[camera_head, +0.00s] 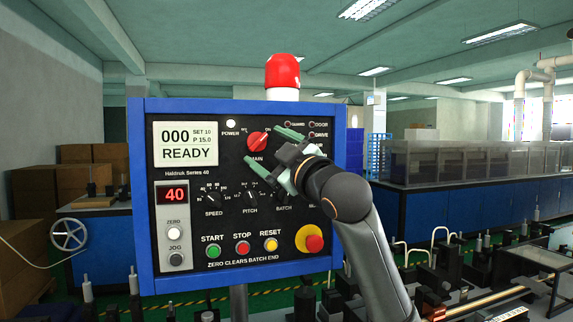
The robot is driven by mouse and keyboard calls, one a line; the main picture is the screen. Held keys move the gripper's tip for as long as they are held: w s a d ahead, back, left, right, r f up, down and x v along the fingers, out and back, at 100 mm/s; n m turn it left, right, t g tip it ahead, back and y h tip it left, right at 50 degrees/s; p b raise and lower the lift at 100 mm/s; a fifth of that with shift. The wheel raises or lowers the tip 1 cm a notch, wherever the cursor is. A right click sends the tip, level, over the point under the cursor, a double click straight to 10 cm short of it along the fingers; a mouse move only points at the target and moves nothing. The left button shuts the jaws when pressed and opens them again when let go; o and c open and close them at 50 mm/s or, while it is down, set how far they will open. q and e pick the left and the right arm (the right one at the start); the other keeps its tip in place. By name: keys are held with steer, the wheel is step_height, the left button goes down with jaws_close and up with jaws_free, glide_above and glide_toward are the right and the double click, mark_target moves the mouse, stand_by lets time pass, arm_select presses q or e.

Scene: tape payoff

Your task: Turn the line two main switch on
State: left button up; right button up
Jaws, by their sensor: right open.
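The main switch (258,141) is a red rotary knob with a white pointer line, on the upper middle of a black control panel (185,267) in a blue frame. Its "MAIN" label below is partly covered. My right gripper (268,148) has green fingers and comes in from the lower right. Its fingers are open, one above right of the knob and one below it. I cannot tell whether either touches the knob. The panel's display (187,144) reads "000" and "READY", and the POWER lamp (230,124) looks white. My left gripper is not in view.
Below are the speed knob (213,197), the start (213,251), stop (242,248) and reset (271,244) buttons, and a red emergency button (310,241) on yellow close to my right arm. A red beacon (282,71) tops the panel. Machinery fills the lower right.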

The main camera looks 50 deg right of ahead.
steer(key=b+v, duration=0.3)
steer(key=v, duration=0.7)
steer(key=shift+s, duration=0.15)
